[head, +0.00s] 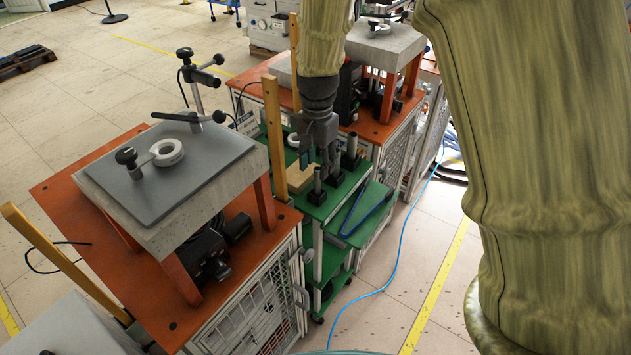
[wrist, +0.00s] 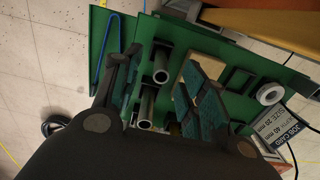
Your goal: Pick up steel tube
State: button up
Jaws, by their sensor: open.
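Steel tubes stand upright in dark holders on the green cart top; one (head: 317,183) is at the cart's near edge and another (head: 351,147) stands farther back to the right. In the wrist view, two tubes show their open ends, an upper one (wrist: 161,68) and a lower one (wrist: 146,106). My gripper (head: 315,163) points down over the cart, its fingers close to the tubes. It is open in the wrist view (wrist: 160,80), with both tubes appearing between the fingers. No tube is visibly gripped. A tube directly behind the fingers may be hidden in the head view.
A wooden block (head: 298,178) lies beside the tubes. A blue hooked tool (head: 366,208) lies on a green side shelf. A job card (wrist: 283,127) and a pale ring (wrist: 270,93) are at the cart's other side. Orange heater benches (head: 95,225) flank the cart.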

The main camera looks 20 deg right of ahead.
aim_at(318, 182)
jog(key=shift+w+d+f, duration=0.1)
jog(key=shift+w+f, duration=0.05)
jog(key=shift+f, duration=0.4)
jog(key=shift+w+f, duration=0.1)
jog(key=shift+f, duration=0.45)
jog(key=shift+s+f, duration=0.15)
jog(key=shift+f, duration=0.2)
jog(key=shift+w+d+f+p, duration=0.15)
jog(key=shift+f+p, duration=0.2)
jog(key=shift+f, duration=0.9)
jog(key=shift+w+a+f+p, duration=0.1)
jog(key=shift+f+p, duration=0.25)
jog(key=shift+f, duration=0.9)
grip_shut()
